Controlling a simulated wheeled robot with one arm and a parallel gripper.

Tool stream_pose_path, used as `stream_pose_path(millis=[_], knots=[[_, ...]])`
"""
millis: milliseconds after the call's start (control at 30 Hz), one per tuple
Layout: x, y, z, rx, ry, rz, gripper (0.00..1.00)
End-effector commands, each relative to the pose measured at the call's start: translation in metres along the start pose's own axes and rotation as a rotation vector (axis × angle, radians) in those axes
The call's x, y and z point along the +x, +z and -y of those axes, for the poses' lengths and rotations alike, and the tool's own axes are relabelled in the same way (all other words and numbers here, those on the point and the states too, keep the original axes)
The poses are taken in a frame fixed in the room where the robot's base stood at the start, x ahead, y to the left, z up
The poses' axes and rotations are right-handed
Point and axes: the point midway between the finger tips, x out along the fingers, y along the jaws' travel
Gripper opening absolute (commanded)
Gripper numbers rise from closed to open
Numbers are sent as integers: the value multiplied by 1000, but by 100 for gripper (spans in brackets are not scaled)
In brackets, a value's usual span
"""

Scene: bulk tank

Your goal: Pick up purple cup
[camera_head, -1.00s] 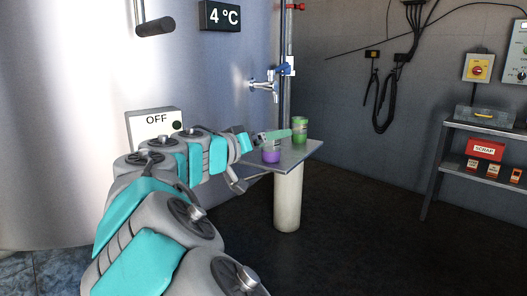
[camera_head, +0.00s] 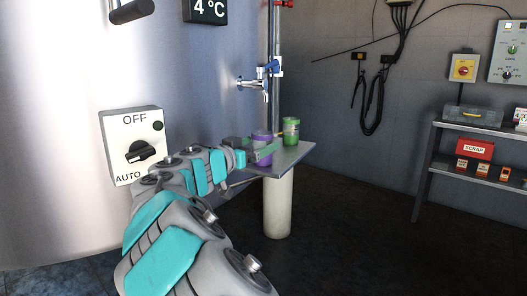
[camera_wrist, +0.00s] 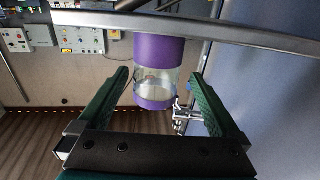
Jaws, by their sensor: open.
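The purple cup (camera_head: 262,136) stands on the small grey table at the foot of the tank tap, partly hidden by my gripper (camera_head: 264,152). In the wrist view the purple cup (camera_wrist: 154,80) shows purple ends and a clear middle band. It lies between the two green fingers of my gripper (camera_wrist: 160,78), with a visible gap on each side. My gripper is open and holds nothing.
A green cup (camera_head: 291,130) stands behind and right of the purple cup on the table (camera_head: 290,158). The tap (camera_head: 256,84) juts from the tank above. A switch box (camera_head: 136,145) is on the tank by my arm. A shelf (camera_head: 470,130) stands far right.

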Motion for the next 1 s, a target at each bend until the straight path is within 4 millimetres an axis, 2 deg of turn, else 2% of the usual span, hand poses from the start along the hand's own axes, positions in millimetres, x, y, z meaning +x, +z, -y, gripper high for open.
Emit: stream_pose_path(millis=[300, 633, 1000], knots=[[42, -4, -4, 1, 2, 1, 99], [48, -4, -4, 0, 2, 0, 98], [48, -4, -4, 0, 2, 0, 56]])
